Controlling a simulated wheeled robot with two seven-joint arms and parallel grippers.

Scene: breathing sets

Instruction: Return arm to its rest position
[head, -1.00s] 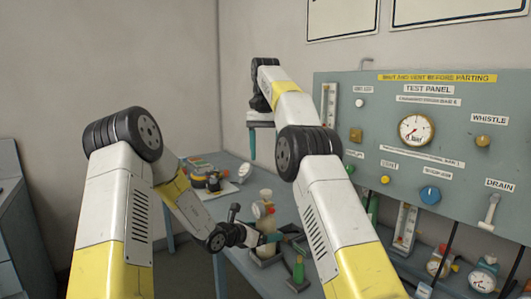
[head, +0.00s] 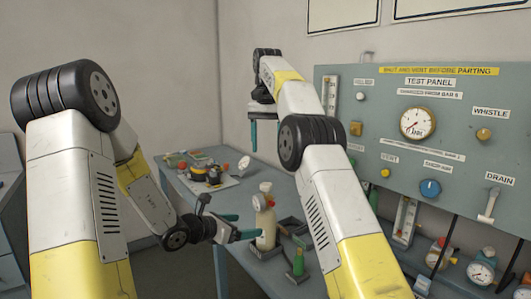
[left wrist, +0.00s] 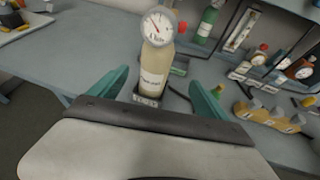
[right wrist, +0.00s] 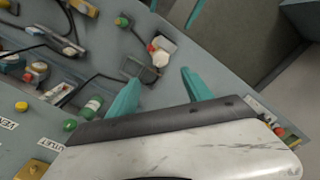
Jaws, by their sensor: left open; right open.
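My left gripper (head: 236,227) is open and empty, low over the bench beside a cream bottle with a gauge on top (head: 265,225). In the left wrist view the bottle (left wrist: 153,75) stands upright beyond the two teal fingers (left wrist: 152,92), apart from them. My right gripper (head: 263,135) is raised at the back, left of the test panel, with its fingers pointing down. In the right wrist view its teal fingers (right wrist: 158,90) are spread with nothing between them.
The grey test panel (head: 460,130) with gauge and knobs stands at the right. The bench (head: 235,265) holds a green bottle (head: 298,262) in front, a tray of small parts (head: 215,180) at the back left, and gauges at the right. Open floor lies left of the bench.

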